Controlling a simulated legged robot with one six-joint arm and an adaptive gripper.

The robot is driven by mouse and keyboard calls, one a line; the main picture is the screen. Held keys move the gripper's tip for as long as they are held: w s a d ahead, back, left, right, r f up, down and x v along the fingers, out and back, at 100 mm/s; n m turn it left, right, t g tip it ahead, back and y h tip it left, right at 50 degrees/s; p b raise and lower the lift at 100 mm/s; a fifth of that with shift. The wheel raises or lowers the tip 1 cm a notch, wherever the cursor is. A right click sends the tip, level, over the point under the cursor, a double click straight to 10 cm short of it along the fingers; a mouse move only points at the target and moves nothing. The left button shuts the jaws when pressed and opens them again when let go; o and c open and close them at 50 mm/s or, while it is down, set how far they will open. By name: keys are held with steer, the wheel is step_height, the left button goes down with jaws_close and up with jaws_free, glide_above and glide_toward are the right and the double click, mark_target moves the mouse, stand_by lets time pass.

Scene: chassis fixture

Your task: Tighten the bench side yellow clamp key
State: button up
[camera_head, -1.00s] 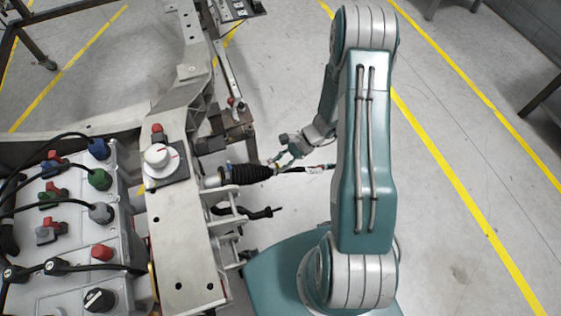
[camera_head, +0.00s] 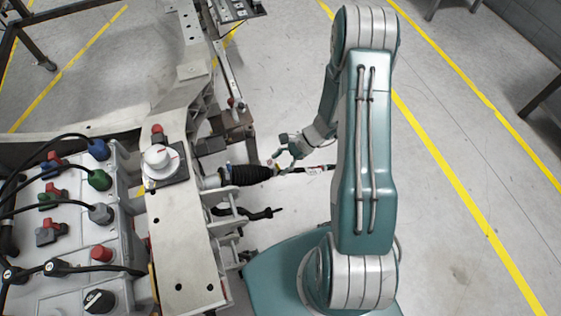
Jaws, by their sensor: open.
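My gripper (camera_head: 282,160) is small in the head view. It is open beside the right end of a black ribbed sleeve (camera_head: 252,174), near a thin cable with a reddish and white part (camera_head: 311,169). I cannot tell whether its fingers touch either one. No gripped object shows between the fingers.
A white knob (camera_head: 160,160) and a red cap (camera_head: 157,131) stand on the fixture. A grey panel (camera_head: 62,290) with cables, coloured plugs and a black knob lies left. A black bent handle (camera_head: 250,212) sticks out below the sleeve. Open floor lies right of my arm.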

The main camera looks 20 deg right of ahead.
steer(key=v, duration=1.2)
steer(key=s+a+r+n+h, duration=0.2)
steer(key=a+r+n+h, duration=0.15)
steer(key=r, duration=0.55)
steer(key=s+a+r+n+h, duration=0.1)
steer(key=a+r+n+h, duration=0.15)
steer(key=r+n, duration=0.45)
steer(key=s+a+r+n+t+h, duration=0.3)
steer(key=s+r+n+t, duration=0.3)
steer(key=s+r, duration=0.5)
step_height(320, 180, up, 4)
steer(key=shift+s+a+f+n+h, duration=0.15)
steer(key=shift+s+a+n+h, duration=0.25)
steer(key=shift+a, duration=0.15)
